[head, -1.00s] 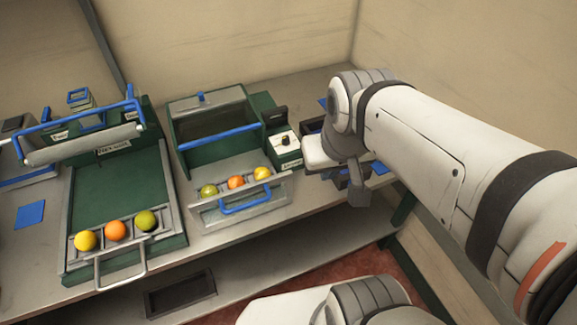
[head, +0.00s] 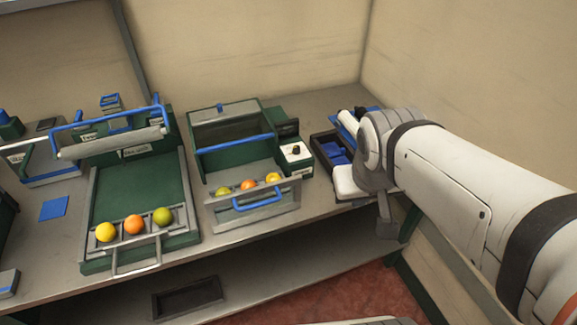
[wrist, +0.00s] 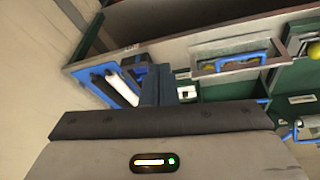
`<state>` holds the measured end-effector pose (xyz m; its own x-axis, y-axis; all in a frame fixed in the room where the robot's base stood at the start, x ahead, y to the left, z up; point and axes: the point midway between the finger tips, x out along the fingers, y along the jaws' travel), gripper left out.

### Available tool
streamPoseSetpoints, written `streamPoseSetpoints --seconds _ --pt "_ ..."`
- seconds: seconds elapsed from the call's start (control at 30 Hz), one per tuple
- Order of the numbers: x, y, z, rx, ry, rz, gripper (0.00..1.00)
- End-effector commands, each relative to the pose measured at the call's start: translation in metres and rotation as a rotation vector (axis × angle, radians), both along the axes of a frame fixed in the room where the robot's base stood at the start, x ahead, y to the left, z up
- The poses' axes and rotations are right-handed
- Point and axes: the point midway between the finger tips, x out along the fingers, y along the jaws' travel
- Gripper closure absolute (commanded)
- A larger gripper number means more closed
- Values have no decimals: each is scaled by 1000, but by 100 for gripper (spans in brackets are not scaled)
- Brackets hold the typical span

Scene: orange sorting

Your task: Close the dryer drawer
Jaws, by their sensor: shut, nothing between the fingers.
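The dryer seems to be the middle green machine (head: 235,140) with a knob box at its right side. Its drawer (head: 262,211) is pulled out toward me, with a blue handle on its front and a green, an orange and a yellow fruit inside. The drawer front and its handle also show at the top of the wrist view (wrist: 235,64). My gripper (wrist: 158,72) is shut and empty, apart from the drawer. In the head view it is to the right of the drawer, its fingers mostly hidden by my arm.
A left machine (head: 140,185) has a tray with three fruits and a metal handle. A dark bin (head: 325,143) with blue inside stands right of the knob box, close to my wrist. A wall bounds the right side. A lower shelf (head: 125,300) holds a dark tray (head: 187,298).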

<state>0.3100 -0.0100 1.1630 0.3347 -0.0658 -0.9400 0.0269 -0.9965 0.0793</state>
Motion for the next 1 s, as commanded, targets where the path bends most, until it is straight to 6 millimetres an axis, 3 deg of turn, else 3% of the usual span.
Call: streamPoseSetpoints --seconds 0.2,0.27,0.4,0.5,0.6,0.73,1.0 --pt "79 -48 -17 -312 -137 229 100" --pt "104 -55 -24 -393 -181 347 100" --pt "152 -47 -52 -495 -268 681 100" --pt "170 -26 -81 -485 -320 941 100" --pt "170 0 -112 -420 -356 1187 100" --pt "153 28 -144 -294 -387 1432 100" --pt "128 51 -170 -150 -408 1620 100"
